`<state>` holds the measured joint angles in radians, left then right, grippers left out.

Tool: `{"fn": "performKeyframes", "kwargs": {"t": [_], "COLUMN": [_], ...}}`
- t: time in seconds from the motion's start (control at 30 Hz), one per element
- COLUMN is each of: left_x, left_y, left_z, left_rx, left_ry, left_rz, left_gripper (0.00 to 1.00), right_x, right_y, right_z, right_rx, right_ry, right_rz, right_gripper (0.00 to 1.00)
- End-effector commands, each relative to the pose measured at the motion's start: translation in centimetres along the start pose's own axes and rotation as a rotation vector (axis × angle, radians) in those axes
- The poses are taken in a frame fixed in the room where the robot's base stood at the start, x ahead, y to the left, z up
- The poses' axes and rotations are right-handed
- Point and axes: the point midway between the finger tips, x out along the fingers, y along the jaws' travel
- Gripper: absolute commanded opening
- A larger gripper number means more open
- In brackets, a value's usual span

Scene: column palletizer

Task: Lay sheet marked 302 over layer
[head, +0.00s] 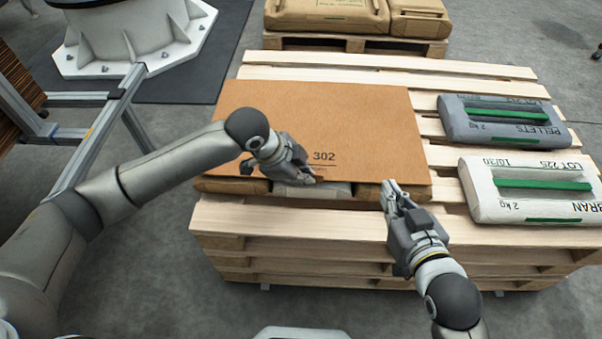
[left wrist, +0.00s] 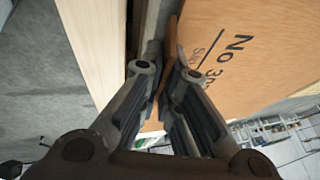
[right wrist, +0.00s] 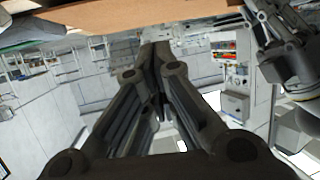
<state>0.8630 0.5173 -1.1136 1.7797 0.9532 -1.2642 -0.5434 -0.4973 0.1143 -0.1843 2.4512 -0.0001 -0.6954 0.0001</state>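The sheet marked 302 (head: 330,110) is a flat brown board lying over a layer of bags on the pallet (head: 330,232). Brown bags (head: 232,186) and a grey bag (head: 312,190) show under its front edge. My left gripper (head: 308,176) is at the front edge, beside the printed number, its fingers closed with the sheet's edge (left wrist: 172,60) between them. My right gripper (head: 390,188) is shut near the front right corner. In the right wrist view its tips (right wrist: 155,46) meet with nothing visible between them, and the sheet's edge (right wrist: 150,14) lies beyond.
A grey PELLETS bag (head: 470,127) and a white BRAN bag (head: 480,205) lie on the right of the slatted top. Another pallet (head: 350,42) with brown bags (head: 325,14) stands behind. A metal frame (head: 100,125) and a white machine base (head: 140,40) are at left.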

Motion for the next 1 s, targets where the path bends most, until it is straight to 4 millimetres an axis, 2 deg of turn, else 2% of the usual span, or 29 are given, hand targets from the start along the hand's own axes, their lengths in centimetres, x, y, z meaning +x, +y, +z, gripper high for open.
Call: {"fn": "performKeyframes", "kwargs": {"t": [1.0], "left_x": [0.7], "left_y": [0.2], "left_z": [0.2], "left_rx": [0.000], "left_ry": [0.001], "left_rz": [-0.001], "left_gripper": [0.00], "right_x": [-0.4], "right_y": [0.2], "right_z": [1.6], "right_rx": [0.001], "right_ry": [-0.080], "right_rz": [0.004], "right_gripper": [0.00]}}
